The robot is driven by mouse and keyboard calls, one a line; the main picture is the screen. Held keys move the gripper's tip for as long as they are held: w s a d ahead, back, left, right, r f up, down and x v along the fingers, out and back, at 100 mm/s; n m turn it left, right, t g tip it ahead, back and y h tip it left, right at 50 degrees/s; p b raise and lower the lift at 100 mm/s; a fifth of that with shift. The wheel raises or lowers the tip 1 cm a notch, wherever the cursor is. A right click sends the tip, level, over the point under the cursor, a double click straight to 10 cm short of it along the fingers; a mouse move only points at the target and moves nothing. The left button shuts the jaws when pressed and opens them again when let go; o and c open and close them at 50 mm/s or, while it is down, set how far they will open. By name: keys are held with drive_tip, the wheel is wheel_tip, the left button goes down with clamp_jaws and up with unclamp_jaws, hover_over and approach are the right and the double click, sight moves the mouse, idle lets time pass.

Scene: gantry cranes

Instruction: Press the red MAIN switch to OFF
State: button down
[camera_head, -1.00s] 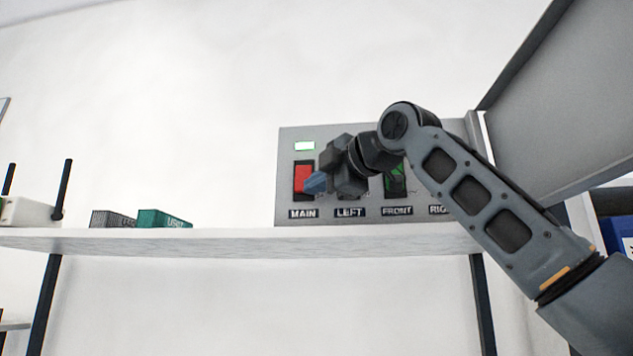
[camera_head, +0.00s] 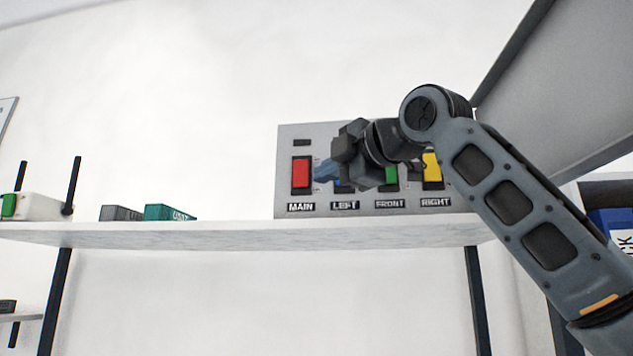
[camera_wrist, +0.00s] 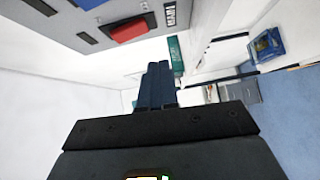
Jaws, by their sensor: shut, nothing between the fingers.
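The red MAIN switch (camera_head: 301,174) is on the left of a grey panel (camera_head: 345,133) standing on a white shelf. Its label reads MAIN below it. The small indicator window (camera_head: 303,143) above it is dark. My gripper (camera_head: 319,173) is shut and empty, its blue fingertips just right of the red switch in the head view. In the wrist view the shut fingers (camera_wrist: 160,72) point away from me, and the red switch (camera_wrist: 129,30) sits above and left of them, with a visible gap.
Blue LEFT, green FRONT (camera_head: 392,175) and yellow RIGHT (camera_head: 432,168) switches share the panel; my gripper mostly covers the blue one. Teal (camera_head: 168,212) and grey (camera_head: 121,213) toy containers stand on the shelf (camera_head: 240,236) further left. A grey slanted surface is at right.

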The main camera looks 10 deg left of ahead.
drive_tip(key=shift+f+b+v, duration=0.2)
drive_tip(key=shift+b+v, duration=0.05)
drive_tip(key=shift+v, duration=1)
drive_tip(key=shift+f+b+v, duration=0.2)
drive_tip(key=shift+v, duration=1.05)
